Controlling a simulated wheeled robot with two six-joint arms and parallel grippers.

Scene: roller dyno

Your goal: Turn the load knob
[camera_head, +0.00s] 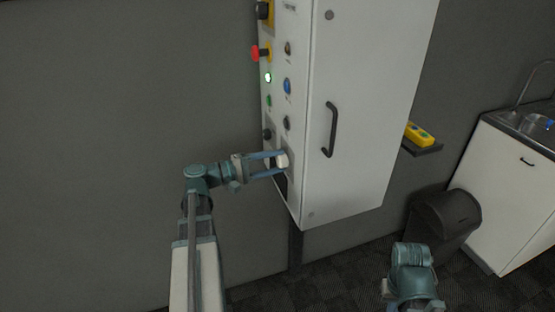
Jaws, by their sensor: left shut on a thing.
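A pale, whitish knob (282,161) sits low on the control side of the white cabinet (360,90). My left gripper (278,162) reaches in from the left and is shut on this knob, one finger above it and one below. I cannot read a label on it, and the fingers hide part of its sides. My right arm shows only as a teal joint at the bottom right; its gripper is out of view.
Above the knob are several buttons, a lit indicator (268,77), a blue button (287,86) and a red button (256,53). The cabinet door has a black handle (331,130). A dark bin (445,218) and a sink unit (510,190) stand right.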

